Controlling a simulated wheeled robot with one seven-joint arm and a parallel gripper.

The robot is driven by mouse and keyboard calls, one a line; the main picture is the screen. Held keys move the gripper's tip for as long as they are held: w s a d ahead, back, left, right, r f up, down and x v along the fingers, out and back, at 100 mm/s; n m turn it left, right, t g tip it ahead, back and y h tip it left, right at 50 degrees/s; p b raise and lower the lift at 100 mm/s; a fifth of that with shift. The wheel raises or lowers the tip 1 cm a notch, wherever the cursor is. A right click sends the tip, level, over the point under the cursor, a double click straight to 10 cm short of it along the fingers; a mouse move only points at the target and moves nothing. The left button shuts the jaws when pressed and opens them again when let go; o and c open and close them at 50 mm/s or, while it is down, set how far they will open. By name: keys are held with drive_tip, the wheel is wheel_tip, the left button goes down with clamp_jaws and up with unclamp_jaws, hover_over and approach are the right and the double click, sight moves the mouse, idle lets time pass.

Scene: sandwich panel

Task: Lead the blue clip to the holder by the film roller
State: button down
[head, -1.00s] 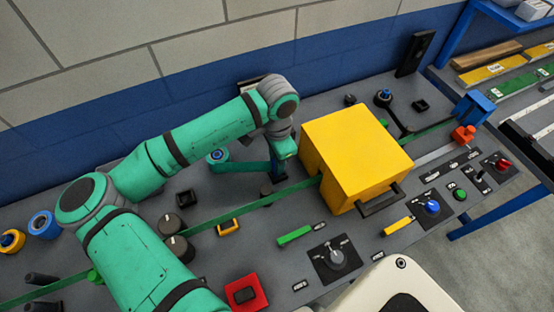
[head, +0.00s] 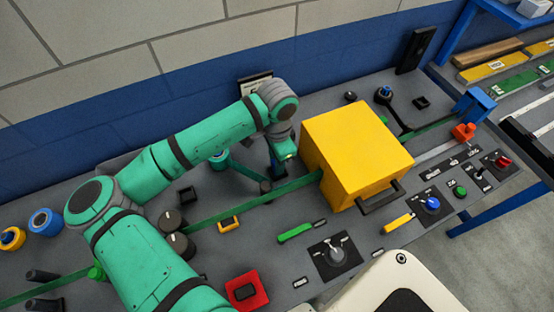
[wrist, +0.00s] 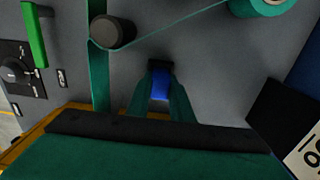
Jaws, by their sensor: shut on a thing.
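My gripper (wrist: 160,98) points down at the panel, its green fingers shut on the blue clip (wrist: 160,84) in the wrist view. A dark piece (wrist: 160,65) shows at the fingertips; I cannot tell whether it is the holder. A dark roller (wrist: 113,32) with green film around it stands up and left of the clip. In the head view my gripper (head: 279,170) is left of the yellow box, mostly hidden behind my wrist. A small dark roller (head: 265,187) shows just beside it.
The yellow box (head: 350,140) stands close to the right of my gripper. Green film (head: 225,208) runs across the panel. A film roll (head: 219,161) lies behind my forearm. The wall is close behind.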

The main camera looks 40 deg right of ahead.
drive_tip(key=shift+f, duration=0.25)
drive_tip(key=c, duration=1.5)
unclamp_jaws()
drive_tip(key=shift+r, duration=0.15)
drive_tip(key=shift+r, duration=3.4)
drive_tip(key=shift+d, duration=0.1)
